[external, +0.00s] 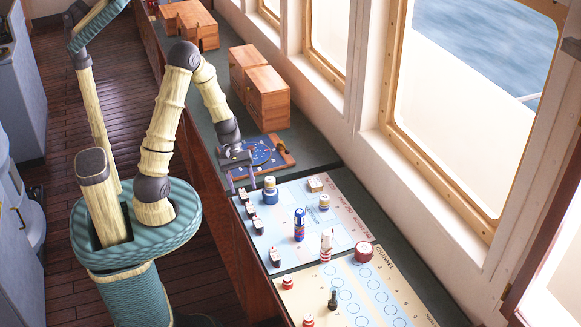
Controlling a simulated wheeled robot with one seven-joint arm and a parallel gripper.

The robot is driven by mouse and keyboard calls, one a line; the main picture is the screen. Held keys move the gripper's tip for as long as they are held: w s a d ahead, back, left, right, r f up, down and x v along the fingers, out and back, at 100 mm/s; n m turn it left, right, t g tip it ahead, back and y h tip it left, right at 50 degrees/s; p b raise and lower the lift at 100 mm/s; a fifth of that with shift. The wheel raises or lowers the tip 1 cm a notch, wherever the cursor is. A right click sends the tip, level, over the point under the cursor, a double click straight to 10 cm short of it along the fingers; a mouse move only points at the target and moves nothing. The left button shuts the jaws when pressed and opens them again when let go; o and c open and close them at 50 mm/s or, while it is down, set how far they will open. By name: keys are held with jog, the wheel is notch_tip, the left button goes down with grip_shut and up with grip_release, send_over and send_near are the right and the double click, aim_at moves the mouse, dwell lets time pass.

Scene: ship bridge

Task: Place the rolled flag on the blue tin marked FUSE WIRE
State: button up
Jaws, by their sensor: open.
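My gripper (242,180) is open with nothing seen between its fingers, above the board's far left corner. Just right of it stands a short blue tin-like thing (270,195) with a pale top; any lettering is too small to read, so I cannot tell if it is the FUSE WIRE tin. An upright blue roll (299,231) with white and red bands stands nearer on the board, apart from my gripper; it may be the rolled flag. A red and white upright piece (326,249) stands to its right and could also be a roll.
Small dark and white pieces (257,225) line the board's left edge. A red round tin (363,252) and a dark peg (333,299) stand nearer. Behind my gripper lie a blue panel (258,153) and wooden boxes (267,97). Windows border the right side.

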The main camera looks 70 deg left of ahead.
jog(key=s+d+r+m+t+y, duration=0.1)
jog(key=d+r+m+y, duration=0.5)
jog(key=m, duration=0.8)
notch_tip(320, 180, up, 2)
jog(key=shift+d+r+m+t+y, duration=0.15)
jog(key=shift+d+m+t+y, duration=0.2)
jog(key=shift+t, duration=0.25)
